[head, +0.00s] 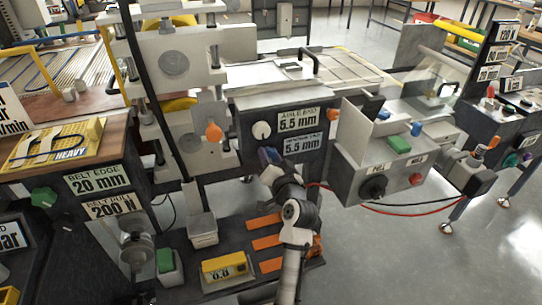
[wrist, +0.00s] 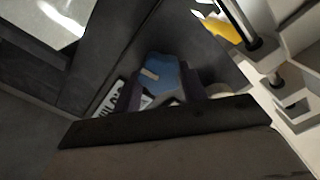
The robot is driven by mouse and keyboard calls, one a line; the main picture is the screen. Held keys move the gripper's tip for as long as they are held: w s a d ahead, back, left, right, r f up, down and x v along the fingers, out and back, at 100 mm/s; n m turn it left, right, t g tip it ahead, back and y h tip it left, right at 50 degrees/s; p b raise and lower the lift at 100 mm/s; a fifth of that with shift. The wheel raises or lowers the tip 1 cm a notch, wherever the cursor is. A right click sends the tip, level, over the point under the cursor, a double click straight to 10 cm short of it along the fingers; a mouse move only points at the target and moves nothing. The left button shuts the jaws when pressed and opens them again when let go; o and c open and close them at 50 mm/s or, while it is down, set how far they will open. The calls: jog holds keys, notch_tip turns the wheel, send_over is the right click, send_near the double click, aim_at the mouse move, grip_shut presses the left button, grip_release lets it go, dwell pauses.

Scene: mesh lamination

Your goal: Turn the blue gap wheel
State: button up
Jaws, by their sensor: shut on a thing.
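The blue gap wheel (wrist: 168,70) shows between my fingers in the wrist view, with a pale mark on its face. In the head view only a small blue-purple patch of the wheel (head: 267,155) shows, at the lower part of the dark gauge panel (head: 250,108). My gripper (head: 273,163) reaches up to it from below and is shut on the wheel. The wrist view shows the fingers (wrist: 170,92) on either side of it. My gripper hides much of the wheel. Two readouts (head: 299,119) on the panel both show 5.5 mm.
A control box (head: 385,165) with a black knob and green and red buttons stands close on the right. An orange knob (head: 213,132) is on the left. Orange bars (head: 265,241) and a yellow box (head: 223,268) lie low on the base. Red and black cables hang at right.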

jog(key=shift+m, duration=0.3)
jog(key=o, duration=1)
jog(key=shift+c, duration=0.2)
jog(key=b+v, duration=0.3)
jog(key=v, duration=1.1)
